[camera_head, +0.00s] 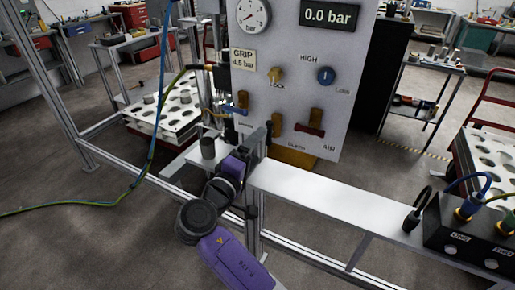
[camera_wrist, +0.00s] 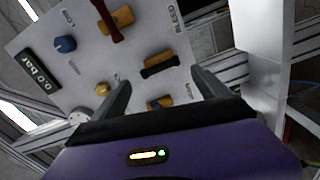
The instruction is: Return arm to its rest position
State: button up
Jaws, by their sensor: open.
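My gripper (camera_head: 262,138) is at the end of my purple arm, in front of the lower part of the grey control panel (camera_head: 290,85). In the wrist view my gripper (camera_wrist: 160,82) has its two dark fingers spread apart with nothing between them. A black-handled valve (camera_wrist: 160,66) on the panel lies beyond the gap between the fingertips. I cannot tell whether a finger touches it. A red-handled valve (camera_head: 310,131) is to the right of the gripper in the head view, and a blue-handled valve (camera_head: 236,110) is to its left.
A white beam (camera_head: 330,205) runs right from below the gripper to a black connector box (camera_head: 475,235). Frame posts and a hanging blue hose (camera_head: 152,130) are at left. Open floor lies at lower left.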

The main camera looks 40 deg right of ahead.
jog(key=shift+w, duration=0.1)
dwell(0.3)
jog(key=w+a+f+n+t+y, duration=0.1)
jog(key=w+a+n+t+y, duration=0.2)
jog(key=w+a+t+y, duration=0.3)
jog(key=s+a+f+n+t+y, duration=0.1)
jog(key=s+a+f+t+y, duration=0.3)
jog(key=s+a+f+y, duration=0.45)
jog(key=s+a+m+y, duration=0.1)
jog(key=s+m, duration=0.2)
jog(key=s, duration=1.4)
jog(key=s+a+r+m+g+y, duration=0.1)
jog(key=s+m, duration=0.2)
jog(key=s, duration=1.5)
jog(key=shift+a, duration=0.25)
